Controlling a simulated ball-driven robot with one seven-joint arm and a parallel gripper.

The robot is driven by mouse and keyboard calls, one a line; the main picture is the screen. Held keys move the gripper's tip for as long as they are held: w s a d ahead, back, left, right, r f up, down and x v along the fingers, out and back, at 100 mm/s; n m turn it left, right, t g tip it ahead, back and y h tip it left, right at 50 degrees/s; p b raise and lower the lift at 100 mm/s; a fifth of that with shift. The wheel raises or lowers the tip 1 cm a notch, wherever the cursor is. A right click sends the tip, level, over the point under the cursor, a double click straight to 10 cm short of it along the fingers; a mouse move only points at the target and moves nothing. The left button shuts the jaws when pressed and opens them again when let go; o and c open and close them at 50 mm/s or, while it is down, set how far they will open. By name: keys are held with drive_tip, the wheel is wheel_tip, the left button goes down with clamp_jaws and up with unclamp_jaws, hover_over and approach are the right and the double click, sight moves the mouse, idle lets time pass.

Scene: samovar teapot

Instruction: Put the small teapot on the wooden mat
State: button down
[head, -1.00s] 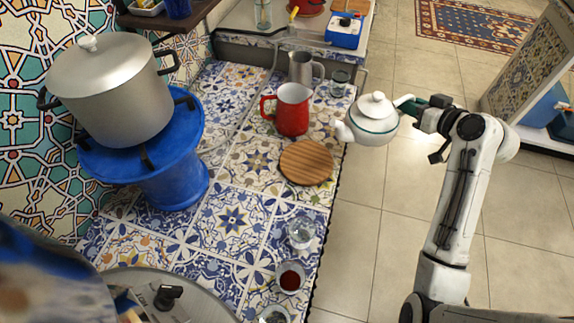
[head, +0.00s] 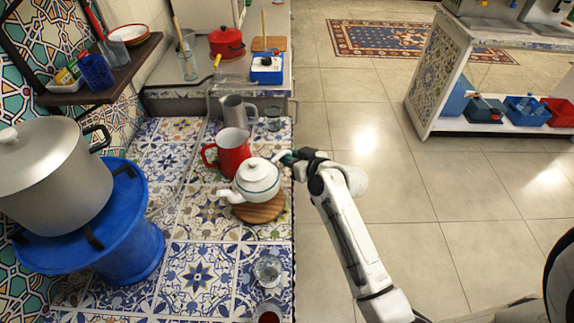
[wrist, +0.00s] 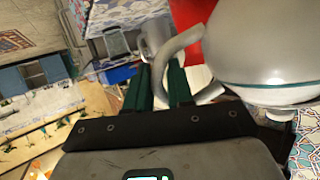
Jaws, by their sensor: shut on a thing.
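The small white teapot (head: 257,180) with a green band is held upright over the counter in the head view. Its spout points left. The round wooden mat (head: 265,212) shows just below it, partly hidden by the teapot; I cannot tell whether the two touch. My gripper (head: 286,158) is shut on the teapot's handle from the right side. In the wrist view the green fingers of my gripper (wrist: 158,85) are at the curved handle (wrist: 178,55), with the teapot's body (wrist: 270,50) at the upper right.
A red mug (head: 234,154) stands close behind the teapot, with a grey pitcher (head: 237,112) and a glass (head: 272,121) farther back. A glass (head: 267,270) stands in front. A large pot (head: 55,190) on a blue stand (head: 130,250) is at the left.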

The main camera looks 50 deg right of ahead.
drive_tip(key=shift+w+a+f, duration=0.15)
drive_tip(key=shift+f, duration=0.8)
drive_tip(key=shift+w+a+f, duration=0.1)
drive_tip(key=shift+f, duration=0.8)
drive_tip(key=c, duration=1)
unclamp_jaws()
drive_tip(key=shift+s, duration=0.1)
drive_tip(key=b+v, duration=0.2)
drive_tip(key=v, duration=1)
drive_tip(key=shift+f, duration=0.1)
